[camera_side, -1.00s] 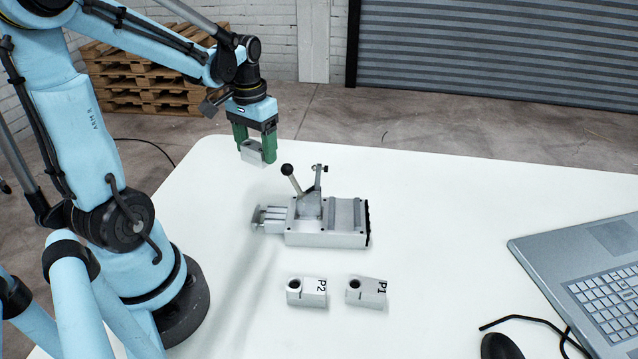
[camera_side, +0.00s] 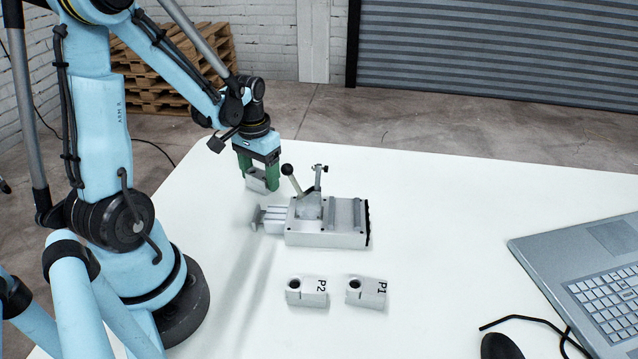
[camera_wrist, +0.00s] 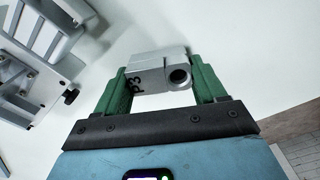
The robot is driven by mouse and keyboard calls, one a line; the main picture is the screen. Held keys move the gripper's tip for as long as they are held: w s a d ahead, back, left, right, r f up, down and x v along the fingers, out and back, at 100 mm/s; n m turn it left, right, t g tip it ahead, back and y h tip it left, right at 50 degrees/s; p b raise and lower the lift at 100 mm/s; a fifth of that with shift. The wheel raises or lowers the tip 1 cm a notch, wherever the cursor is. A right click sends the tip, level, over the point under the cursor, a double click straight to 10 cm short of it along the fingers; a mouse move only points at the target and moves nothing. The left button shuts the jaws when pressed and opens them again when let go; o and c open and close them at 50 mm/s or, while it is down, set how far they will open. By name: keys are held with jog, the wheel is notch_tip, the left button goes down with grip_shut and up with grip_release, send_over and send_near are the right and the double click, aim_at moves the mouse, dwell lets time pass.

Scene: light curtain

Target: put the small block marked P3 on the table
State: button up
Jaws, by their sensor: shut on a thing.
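The small block marked P3 (camera_wrist: 155,74) is silver-grey with a round hole at one end, and its mark shows in the wrist view. My gripper (camera_wrist: 160,80) is shut on it, with one green finger on each side. In the side view my gripper (camera_side: 259,180) holds the block (camera_side: 256,184) low over the far left part of the white table (camera_side: 450,200), behind the vise. I cannot tell whether the block touches the table.
A grey vise (camera_side: 325,222) with a black-knobbed lever stands just right of and nearer than my gripper. Blocks P2 (camera_side: 312,293) and P1 (camera_side: 371,293) stand at the front. A laptop (camera_side: 590,270) and mouse (camera_side: 503,346) are at right. The far middle of the table is clear.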

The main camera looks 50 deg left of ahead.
jog(key=shift+f, duration=0.4)
dwell(0.6)
jog(key=o, duration=1.3)
jog(key=shift+c, duration=0.2)
jog(key=shift+r, duration=3.55)
jog(key=shift+f, duration=0.1)
jog(key=shift+f, duration=2.9)
